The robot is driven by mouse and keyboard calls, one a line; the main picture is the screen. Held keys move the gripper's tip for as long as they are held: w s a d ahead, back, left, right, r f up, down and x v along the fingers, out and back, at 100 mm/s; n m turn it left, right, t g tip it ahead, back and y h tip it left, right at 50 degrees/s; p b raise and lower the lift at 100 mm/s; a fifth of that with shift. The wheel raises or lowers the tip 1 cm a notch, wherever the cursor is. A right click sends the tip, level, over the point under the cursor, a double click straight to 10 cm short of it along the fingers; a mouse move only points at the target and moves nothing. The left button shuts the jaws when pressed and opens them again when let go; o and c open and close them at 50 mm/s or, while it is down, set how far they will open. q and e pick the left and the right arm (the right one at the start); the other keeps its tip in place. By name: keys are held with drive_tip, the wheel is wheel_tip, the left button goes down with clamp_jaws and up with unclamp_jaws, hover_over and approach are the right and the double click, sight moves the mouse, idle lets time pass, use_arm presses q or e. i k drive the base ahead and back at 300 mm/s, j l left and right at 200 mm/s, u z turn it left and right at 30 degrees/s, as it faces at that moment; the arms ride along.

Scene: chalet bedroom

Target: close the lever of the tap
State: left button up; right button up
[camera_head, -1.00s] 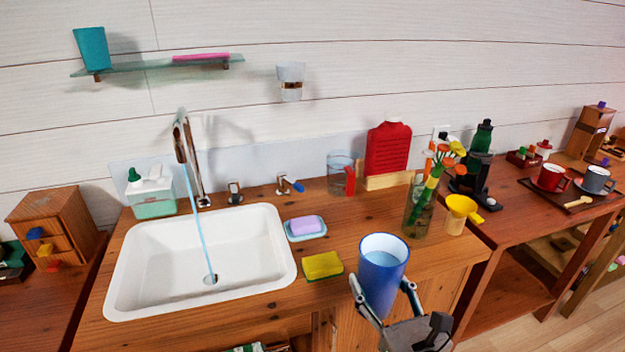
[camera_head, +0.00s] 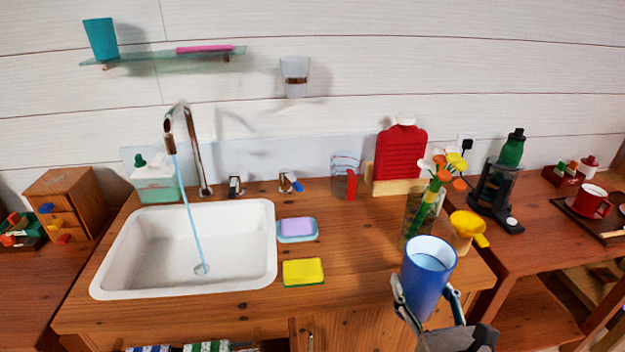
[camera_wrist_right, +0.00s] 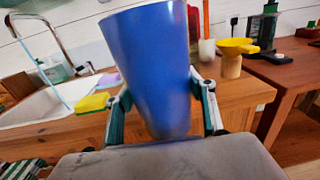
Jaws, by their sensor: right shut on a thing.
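The tap's curved metal spout (camera_head: 196,150) stands behind the white sink (camera_head: 268,250), and a blue stream of water runs from it to the drain. To its right are a small dark-metal fitting (camera_head: 236,188) and a lever with a blue tip (camera_head: 290,182). My right gripper (camera_head: 427,297) is shut on a blue cup (camera_head: 425,280), held upright in front of the counter's right end, well away from the tap. The cup (camera_wrist_right: 150,65) fills the middle of the right wrist view between both fingers, with the spout (camera_wrist_right: 35,30) at upper left. My left gripper is out of view.
A yellow sponge (camera_head: 303,272) and a soap dish (camera_head: 297,236) lie right of the sink. A clear measuring jug (camera_head: 343,170), a red bottle (camera_head: 401,155), a flower vase (camera_head: 420,215) and a yellow funnel (camera_head: 468,225) stand farther right. Bare wood lies between sponge and vase.

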sight(284, 173)
drive_tip(key=l, duration=0.9)
drive_tip(key=i+l, duration=0.15)
drive_tip(key=l, duration=0.7)
